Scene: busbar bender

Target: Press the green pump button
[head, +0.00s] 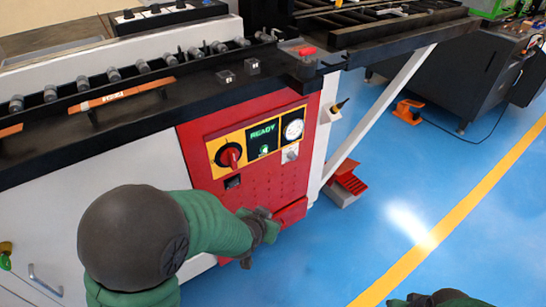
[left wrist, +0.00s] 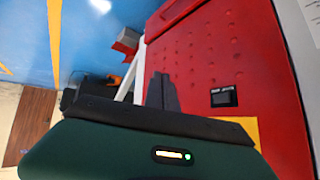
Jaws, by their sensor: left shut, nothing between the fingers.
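The green pump button (head: 264,149) is small and sits under the READY display on the yellow control plate (head: 221,150) of the red panel. My left gripper (head: 268,222) is shut and empty. In the head view it is in front of the lower part of the red panel, below and apart from the button. In the left wrist view its dark fingers (left wrist: 162,90) show against the red panel (left wrist: 215,55), and a corner of the yellow plate shows; the button is hidden there. My right gripper (head: 440,299) is partly in view at the bottom edge; its fingers are unclear.
A red rotary switch (head: 229,155) and a gauge (head: 293,129) share the yellow plate. A small black display (head: 233,182) is below. The black machine table (head: 160,115) overhangs the panel. A red pedal (head: 348,182) stands on the blue floor to the right, where the floor is mostly clear.

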